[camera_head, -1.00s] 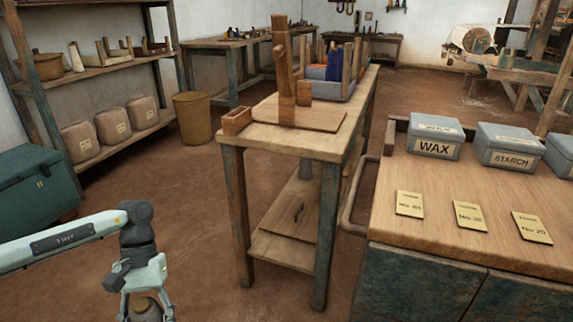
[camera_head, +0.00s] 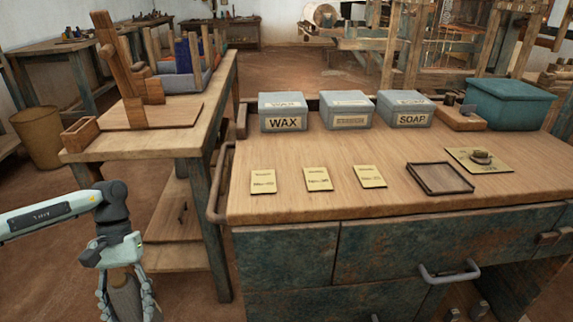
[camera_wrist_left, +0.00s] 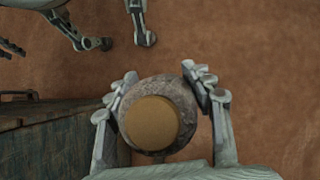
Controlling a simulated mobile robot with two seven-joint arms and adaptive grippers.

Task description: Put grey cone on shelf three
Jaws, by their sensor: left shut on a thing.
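My left gripper (camera_head: 128,285) is low at the left of the head view. It is shut on the grey cone (camera_head: 123,301), whose greyish-brown side shows between the fingers. In the left wrist view the left gripper (camera_wrist_left: 160,90) has its fingers on both sides of the cone (camera_wrist_left: 150,124), with its round tan end facing the camera. At the top of that view my right gripper (camera_wrist_left: 125,40) shows with its fingers apart and bare floor between them. Shelf three cannot be made out in the views now.
A wooden counter (camera_head: 300,205) with labelled boxes, yellow cards and a small tray (camera_head: 440,178) fills the right. A narrow table (camera_head: 190,140) stands left of it. A brown bin (camera_head: 37,137) stands at far left. Floor is open around the left arm.

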